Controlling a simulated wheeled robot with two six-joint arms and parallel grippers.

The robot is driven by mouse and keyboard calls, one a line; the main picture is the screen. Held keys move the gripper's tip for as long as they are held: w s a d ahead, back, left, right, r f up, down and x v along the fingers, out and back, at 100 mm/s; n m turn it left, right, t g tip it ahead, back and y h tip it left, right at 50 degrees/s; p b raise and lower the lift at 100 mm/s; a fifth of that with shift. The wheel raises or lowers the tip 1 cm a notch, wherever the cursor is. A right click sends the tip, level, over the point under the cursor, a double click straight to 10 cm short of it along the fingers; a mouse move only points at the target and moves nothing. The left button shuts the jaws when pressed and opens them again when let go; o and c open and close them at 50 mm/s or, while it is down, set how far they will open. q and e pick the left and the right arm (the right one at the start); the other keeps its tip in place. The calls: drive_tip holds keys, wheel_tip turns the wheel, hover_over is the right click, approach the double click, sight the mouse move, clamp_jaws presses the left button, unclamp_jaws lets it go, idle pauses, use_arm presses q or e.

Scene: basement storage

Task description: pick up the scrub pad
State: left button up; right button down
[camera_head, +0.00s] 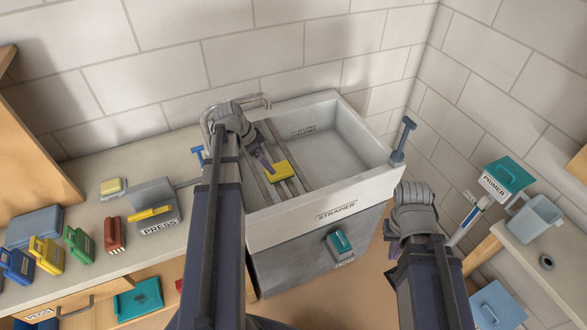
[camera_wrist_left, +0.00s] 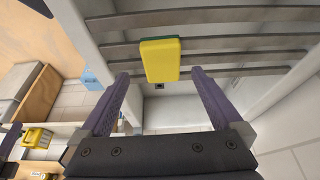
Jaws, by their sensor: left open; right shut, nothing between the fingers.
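The scrub pad (camera_head: 281,171), a yellow block with a green layer, lies on the slatted strainer rack over the left part of the sink. In the left wrist view the scrub pad (camera_wrist_left: 160,62) shows between and just beyond the fingertips, with a gap on each side. My left gripper (camera_head: 265,161) is open over the rack, close beside the pad, and partly hidden by its own wrist. Its two fingers also show in the left wrist view (camera_wrist_left: 160,76). My right gripper (camera_head: 393,250) is shut and empty, in front of the sink's right side.
The sink (camera_head: 365,183) has a raised rim and a faucet (camera_head: 262,101) behind the rack. On the left counter stand a grey press (camera_head: 155,200), a pale yellow block (camera_head: 112,187) and several coloured boxes.

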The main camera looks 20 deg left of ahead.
sight(278, 169)
use_arm(q)
drive_tip(key=shift+b+x, duration=1.2)
drive_tip(key=shift+x, duration=0.15)
drive_tip(key=b+x, duration=0.2)
drive_tip(key=w+b+x, duration=0.1)
drive_tip(key=b+x, duration=0.1)
drive_tip(key=x, duration=0.1)
drive_tip(key=shift+d+r, duration=0.1)
drive_tip(key=shift+d, duration=0.15)
drive_tip(key=shift+r, duration=0.1)
drive_tip(key=shift+c, duration=0.4)
